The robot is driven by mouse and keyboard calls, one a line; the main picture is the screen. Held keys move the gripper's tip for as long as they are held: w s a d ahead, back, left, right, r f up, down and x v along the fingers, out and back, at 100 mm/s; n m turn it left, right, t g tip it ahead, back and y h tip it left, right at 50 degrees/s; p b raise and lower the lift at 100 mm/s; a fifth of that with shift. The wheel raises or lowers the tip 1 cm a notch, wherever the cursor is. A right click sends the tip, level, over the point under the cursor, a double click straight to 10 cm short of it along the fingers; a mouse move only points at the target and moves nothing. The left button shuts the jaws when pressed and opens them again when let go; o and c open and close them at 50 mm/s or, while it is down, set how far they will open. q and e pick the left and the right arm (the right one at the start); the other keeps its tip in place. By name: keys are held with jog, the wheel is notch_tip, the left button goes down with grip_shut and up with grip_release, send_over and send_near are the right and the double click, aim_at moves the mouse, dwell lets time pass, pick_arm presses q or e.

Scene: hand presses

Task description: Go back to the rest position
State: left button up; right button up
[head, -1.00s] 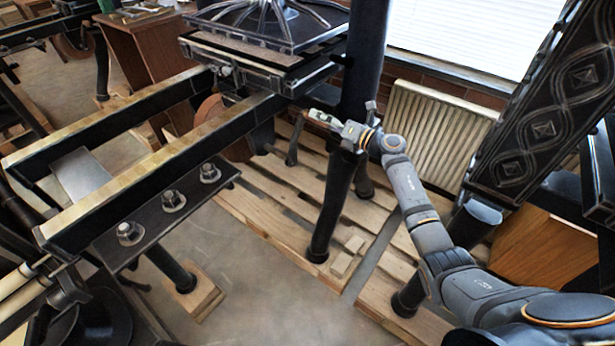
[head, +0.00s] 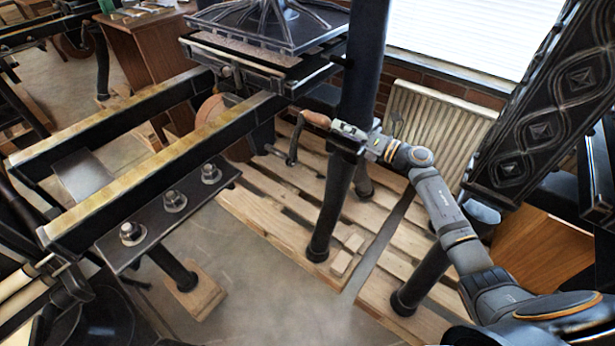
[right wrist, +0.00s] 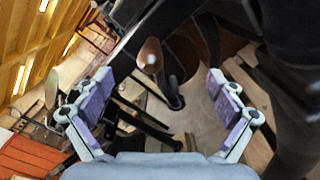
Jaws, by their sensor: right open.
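My right gripper (head: 345,130) is at the dark post in the head view, its arm coming in from the lower right. In the right wrist view the right gripper (right wrist: 162,95) is open, with purple finger pads wide apart and nothing between them. The press's crank (head: 293,145) has a wooden handle (head: 316,118) just left of the gripper in the head view. The handle also shows in the right wrist view (right wrist: 150,55), ahead of the fingers and apart from them. My left gripper is out of view.
The press rails (head: 180,150) run to the left. A dark post (head: 357,85) stands close to the right gripper. An ornate black column (head: 540,120) and a radiator (head: 440,125) are on the right. Wooden pallet boards (head: 265,220) lie below.

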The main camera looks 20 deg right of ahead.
jog(key=s+d+f+m+t+h+p, duration=0.1)
jog(key=s+d+f+m+h+p, duration=0.2)
jog(key=f+m, duration=0.6)
jog(key=s+d+f+m+h+p, duration=0.25)
jog(key=d+f+m+h, duration=0.2)
jog(key=f+m, duration=0.5)
jog(key=s+d+f+m+g+h+p, duration=0.1)
jog(key=s+f+m+g+h, duration=0.5)
jog(key=s+f, duration=1.05)
jog(key=s+a+f+m+g+p, duration=0.1)
jog(key=s+a+f+m+g, duration=0.1)
jog(key=s, duration=0.9)
jog(key=s+a+f+m+g+y+p, duration=0.1)
jog(key=s+a+f+m+g, duration=0.1)
jog(key=s+f, duration=0.5)
jog(key=s+a+f+m+g+p, duration=0.1)
jog(key=s+a+f+m+g, duration=0.2)
jog(key=s, duration=1.1)
notch_tip(320, 180, down, 2)
jog(key=m+g, duration=0.1)
jog(key=m, duration=0.1)
jog(key=shift+s+f+m+y, duration=0.2)
jog(key=shift+s+m+y, duration=0.15)
